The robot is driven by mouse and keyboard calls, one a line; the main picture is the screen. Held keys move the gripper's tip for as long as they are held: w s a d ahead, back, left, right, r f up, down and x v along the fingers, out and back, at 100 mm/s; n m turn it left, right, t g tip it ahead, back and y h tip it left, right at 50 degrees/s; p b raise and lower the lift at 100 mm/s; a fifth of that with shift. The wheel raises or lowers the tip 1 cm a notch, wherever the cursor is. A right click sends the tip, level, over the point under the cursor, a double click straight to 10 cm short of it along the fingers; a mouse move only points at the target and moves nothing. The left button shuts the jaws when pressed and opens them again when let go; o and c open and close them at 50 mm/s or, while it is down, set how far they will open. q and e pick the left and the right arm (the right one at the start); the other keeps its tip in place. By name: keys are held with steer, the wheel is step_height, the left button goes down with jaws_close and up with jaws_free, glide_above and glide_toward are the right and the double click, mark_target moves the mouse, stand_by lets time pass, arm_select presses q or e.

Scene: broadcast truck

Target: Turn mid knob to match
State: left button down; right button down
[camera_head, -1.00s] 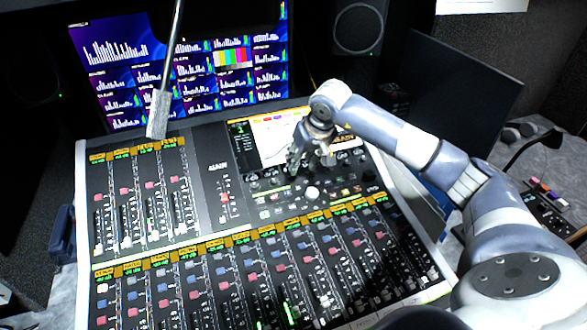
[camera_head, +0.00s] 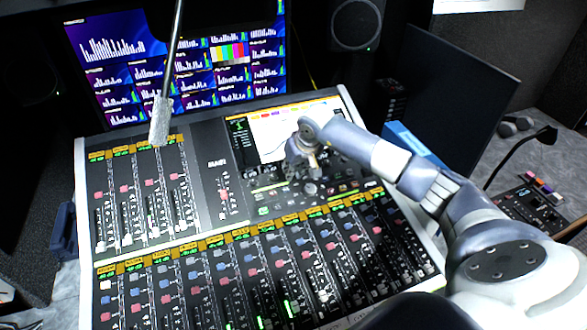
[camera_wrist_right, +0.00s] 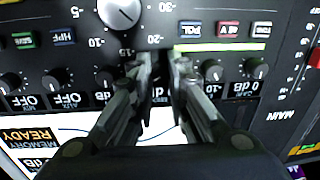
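The mixing console (camera_head: 205,160) has a row of small black knobs below its screen. My right gripper (camera_head: 303,172) is low over this row in the head view. In the right wrist view my right gripper (camera_wrist_right: 162,66) has its two fingers apart, with a narrow gap over the middle of the row. A knob between them is mostly hidden, and I cannot tell whether the fingers touch it. Neighbouring black knobs (camera_wrist_right: 212,71) and (camera_wrist_right: 105,76) show on both sides. A large white-topped knob (camera_wrist_right: 118,12) with a number scale lies just beyond the fingertips. My left gripper is not in view.
Small lit buttons (camera_wrist_right: 228,30) lie close to the fingers. The console screen (camera_head: 270,135) is behind the gripper, and fader rows (camera_head: 250,270) fill the front. A gooseneck microphone (camera_head: 161,118) hangs at the left. A dark monitor (camera_head: 455,100) stands at the right.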

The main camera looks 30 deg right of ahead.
steer(key=shift+d+f+m+b, duration=0.1)
steer(key=shift+f+m+b, duration=0.1)
steer(key=shift+m+b, duration=1.05)
steer(key=m+b, duration=0.1)
steer(key=b, duration=0.2)
steer(key=shift+m, duration=0.35)
steer(key=shift+s+r+m+b, duration=0.15)
steer(key=shift+m+b, duration=0.35)
steer(key=shift+m, duration=0.3)
steer(key=c, duration=1.5)
jaws_free()
steer(key=shift+r, duration=0.1)
steer(key=v, duration=1.2)
steer(key=shift+s, duration=0.2)
